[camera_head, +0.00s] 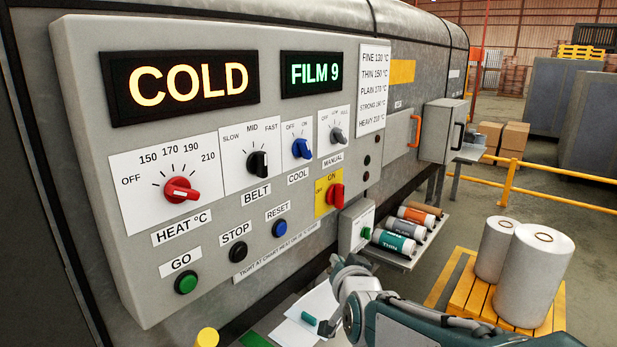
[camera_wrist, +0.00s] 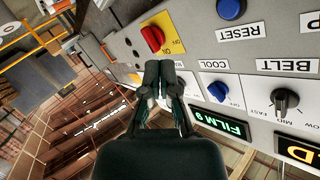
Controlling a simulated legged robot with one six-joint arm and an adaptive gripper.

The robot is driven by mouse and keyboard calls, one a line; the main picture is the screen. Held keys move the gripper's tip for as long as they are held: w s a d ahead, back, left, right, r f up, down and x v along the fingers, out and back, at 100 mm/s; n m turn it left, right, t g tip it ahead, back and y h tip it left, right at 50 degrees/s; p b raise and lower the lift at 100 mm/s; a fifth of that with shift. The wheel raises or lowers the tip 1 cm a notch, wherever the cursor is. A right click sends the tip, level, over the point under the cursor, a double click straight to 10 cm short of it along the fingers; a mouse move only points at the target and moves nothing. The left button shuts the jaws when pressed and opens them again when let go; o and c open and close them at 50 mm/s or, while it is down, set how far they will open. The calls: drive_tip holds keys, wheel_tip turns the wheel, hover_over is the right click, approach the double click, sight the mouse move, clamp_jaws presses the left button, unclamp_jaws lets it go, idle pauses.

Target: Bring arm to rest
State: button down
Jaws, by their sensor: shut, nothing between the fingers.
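My gripper (camera_wrist: 161,68) shows in the wrist view with its dark fingers together and nothing between them. The fingers point toward the grey control panel, which looks upside down there, near the red ON/OFF knob (camera_wrist: 152,39). Whether they touch the panel is unclear. In the head view my arm (camera_head: 385,315) reaches in from the bottom right, below the control panel (camera_head: 75,110). The fingers are hard to make out there.
The panel carries a red heat knob (camera_head: 181,190), a black belt knob (camera_head: 257,163), a blue cool knob (camera_head: 301,148) and buttons. Its displays read COLD and FILM 9. Film rolls (camera_head: 394,242) lie on a side shelf. White rolls (camera_head: 535,275) stand on a yellow pallet at right.

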drive_tip(key=s+d+f+n+g+h, duration=0.1)
drive_tip(key=s+d+g, duration=0.3)
drive_tip(key=s, duration=0.9)
drive_tip(key=s+d+f+n+g+h, duration=0.1)
drive_tip(key=s+d+f+g, duration=0.3)
drive_tip(key=s, duration=0.9)
drive_tip(key=shift+d+n+g+h, duration=0.3)
drive_tip(key=shift+d+n+g, duration=0.4)
drive_tip(key=shift+d, duration=0.4)
drive_tip(key=shift+f, duration=0.1)
